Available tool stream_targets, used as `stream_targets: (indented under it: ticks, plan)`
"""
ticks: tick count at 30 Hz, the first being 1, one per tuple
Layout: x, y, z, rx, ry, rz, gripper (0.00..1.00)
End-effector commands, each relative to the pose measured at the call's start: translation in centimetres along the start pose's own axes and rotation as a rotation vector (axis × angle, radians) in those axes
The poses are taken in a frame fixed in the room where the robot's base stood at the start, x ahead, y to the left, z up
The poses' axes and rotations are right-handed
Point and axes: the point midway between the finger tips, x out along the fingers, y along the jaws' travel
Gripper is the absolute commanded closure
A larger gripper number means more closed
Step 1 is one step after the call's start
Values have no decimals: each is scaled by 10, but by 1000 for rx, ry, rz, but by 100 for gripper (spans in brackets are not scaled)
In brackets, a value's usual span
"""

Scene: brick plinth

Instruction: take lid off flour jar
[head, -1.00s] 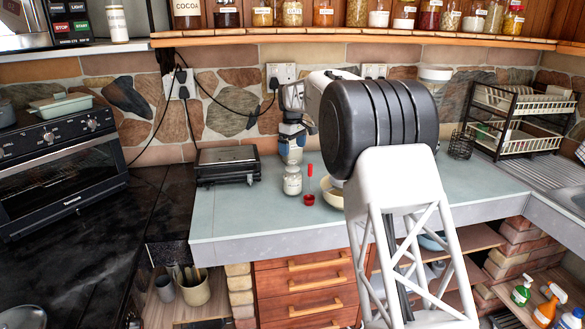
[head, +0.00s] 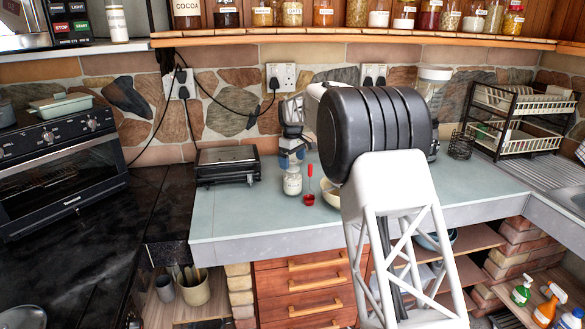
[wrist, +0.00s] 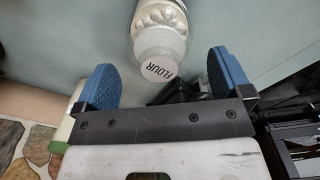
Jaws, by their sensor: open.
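The flour jar (head: 292,182) is a clear jar of white contents, upright on the pale counter. In the wrist view the jar (wrist: 160,17) is at the top, its pale lid (wrist: 160,48) marked FLOUR. My gripper (head: 291,160), with blue finger pads, hangs just above the jar. In the wrist view my gripper (wrist: 165,72) is open, one pad on either side of the lid's near end. Gaps show between the pads and the lid, and nothing is held.
A red-handled scoop (head: 309,190) stands close to the jar's right. A cream bowl (head: 332,191) is farther right, partly hidden by my arm. A black grill (head: 228,165) sits to the left. The counter's front left (head: 235,210) is clear.

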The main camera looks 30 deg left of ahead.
Motion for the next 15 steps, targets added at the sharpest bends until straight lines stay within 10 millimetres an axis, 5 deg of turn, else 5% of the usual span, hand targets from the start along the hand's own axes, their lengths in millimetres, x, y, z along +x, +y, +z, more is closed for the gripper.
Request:
stream_targets:
  ticks: [15]
  plan:
    - [15, 0, 0, 0, 0, 0, 3]
